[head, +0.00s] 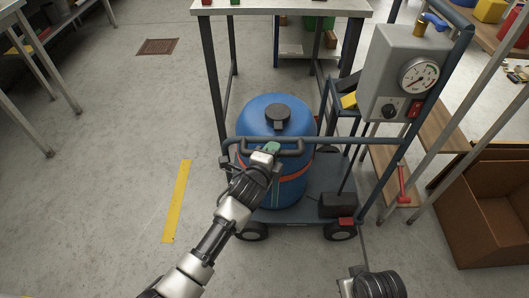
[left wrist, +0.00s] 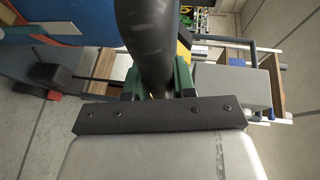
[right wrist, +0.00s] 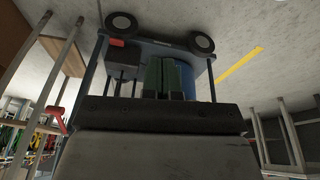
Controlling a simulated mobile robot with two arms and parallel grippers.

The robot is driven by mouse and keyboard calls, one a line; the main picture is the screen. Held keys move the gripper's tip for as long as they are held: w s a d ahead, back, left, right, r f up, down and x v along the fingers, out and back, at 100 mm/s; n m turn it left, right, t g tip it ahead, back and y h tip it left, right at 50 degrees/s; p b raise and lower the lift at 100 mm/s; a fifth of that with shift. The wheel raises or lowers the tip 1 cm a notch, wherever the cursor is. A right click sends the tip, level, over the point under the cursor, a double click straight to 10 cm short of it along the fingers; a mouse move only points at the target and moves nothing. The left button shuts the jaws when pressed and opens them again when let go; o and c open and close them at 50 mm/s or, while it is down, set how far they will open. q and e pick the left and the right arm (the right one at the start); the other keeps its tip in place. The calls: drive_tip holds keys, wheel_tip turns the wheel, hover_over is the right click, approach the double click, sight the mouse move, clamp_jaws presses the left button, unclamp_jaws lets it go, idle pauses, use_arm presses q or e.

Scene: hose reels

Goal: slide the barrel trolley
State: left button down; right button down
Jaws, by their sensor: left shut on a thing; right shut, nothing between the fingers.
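The barrel trolley (head: 333,178) is a dark blue-grey wheeled platform carrying a blue barrel (head: 276,118) with an orange strap. Its dark push bar (head: 350,143) runs across in front of the barrel. My left gripper (head: 270,149) is shut on the bar's left part, in front of the barrel; the left wrist view shows the dark bar (left wrist: 147,40) between its green fingers. My right gripper (right wrist: 170,78) is shut and empty, with the trolley (right wrist: 165,48) ahead of it in the right wrist view. In the head view only part of the right arm shows at the bottom.
A grey gauge box (head: 400,72) stands on the trolley's right side. A table (head: 290,8) stands behind, its legs close to the barrel. A brown cardboard box (head: 484,205) and a shelf are at right. A yellow floor strip (head: 177,200) lies left, where the floor is clear.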

drive_tip(key=shift+r, duration=0.2)
use_arm(q)
drive_tip(key=shift+d, duration=0.1)
drive_tip(key=c, duration=0.9)
unclamp_jaws()
drive_tip(key=shift+d, duration=0.1)
use_arm(e)
drive_tip(key=shift+s+f, duration=0.1)
drive_tip(key=shift+f, duration=0.05)
use_arm(q)
drive_tip(key=shift+s, duration=0.25)
drive_tip(key=p+v, duration=0.2)
drive_tip(key=v, duration=0.8)
drive_tip(key=shift+s+a+r, duration=0.1)
drive_tip(key=shift+a, duration=0.1)
use_arm(e)
wheel_tip(320, 180, down, 9)
drive_tip(key=shift+s+g, duration=0.3)
drive_tip(key=shift+s, duration=0.15)
drive_tip(key=shift+r, duration=0.2)
